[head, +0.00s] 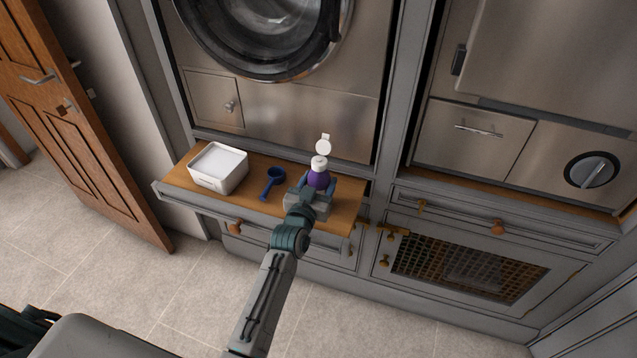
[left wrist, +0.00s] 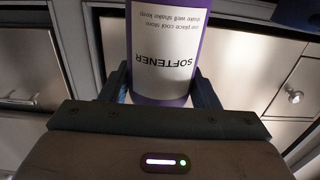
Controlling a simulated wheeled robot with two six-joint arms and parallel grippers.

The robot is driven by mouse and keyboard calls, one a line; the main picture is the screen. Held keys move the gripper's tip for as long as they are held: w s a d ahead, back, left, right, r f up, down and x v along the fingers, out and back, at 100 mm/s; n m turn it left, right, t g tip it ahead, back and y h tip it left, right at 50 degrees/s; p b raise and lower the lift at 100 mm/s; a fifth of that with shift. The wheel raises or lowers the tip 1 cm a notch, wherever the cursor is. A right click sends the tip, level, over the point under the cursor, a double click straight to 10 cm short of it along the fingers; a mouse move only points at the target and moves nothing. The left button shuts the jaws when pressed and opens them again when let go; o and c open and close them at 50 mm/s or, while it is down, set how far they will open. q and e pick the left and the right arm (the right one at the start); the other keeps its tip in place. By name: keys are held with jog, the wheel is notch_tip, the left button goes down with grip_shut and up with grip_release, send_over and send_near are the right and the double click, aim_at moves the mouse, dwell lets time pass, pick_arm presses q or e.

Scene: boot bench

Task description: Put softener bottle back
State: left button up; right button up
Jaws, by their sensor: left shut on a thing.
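The softener bottle (head: 319,180) is purple with a white neck and an open white flip cap (head: 324,146). It stands upright at the right part of the wooden pull-out board. My left gripper (head: 317,188) is shut on the bottle's body. In the left wrist view the softener bottle (left wrist: 163,55) shows its white label with upside-down text, between the two blue fingers of my left gripper (left wrist: 162,92). The bottle's base is hidden by the gripper, so I cannot tell whether it touches the board. My right gripper is not in view.
The wooden board (head: 260,166) also holds a white tub (head: 218,168) of white powder and a blue scoop (head: 272,183). A washing machine (head: 262,35) stands behind it. A mesh-front cabinet (head: 470,272) is at the right. A brown door (head: 75,120) stands at the left.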

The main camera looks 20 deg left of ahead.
pick_arm(q)
jog(key=shift+s+r, duration=0.1)
jog(key=shift+s, duration=0.05)
jog(key=o, duration=1.1)
jog(key=shift+o, duration=0.9)
jog(key=shift+f, duration=0.2)
jog(key=shift+r, duration=0.35)
jog(key=s, duration=0.2)
jog(key=s+b, duration=0.1)
jog(key=s, duration=0.3)
jog(key=shift+s+f, duration=0.2)
jog(key=shift+f, duration=0.05)
jog(key=shift+s+a+r+b, duration=0.1)
jog(key=shift+s+b, duration=0.3)
jog(key=shift+s, duration=1.05)
jog(key=shift+s+a+r+b, duration=0.1)
jog(key=shift+s+b, duration=0.3)
jog(key=shift+s, duration=1)
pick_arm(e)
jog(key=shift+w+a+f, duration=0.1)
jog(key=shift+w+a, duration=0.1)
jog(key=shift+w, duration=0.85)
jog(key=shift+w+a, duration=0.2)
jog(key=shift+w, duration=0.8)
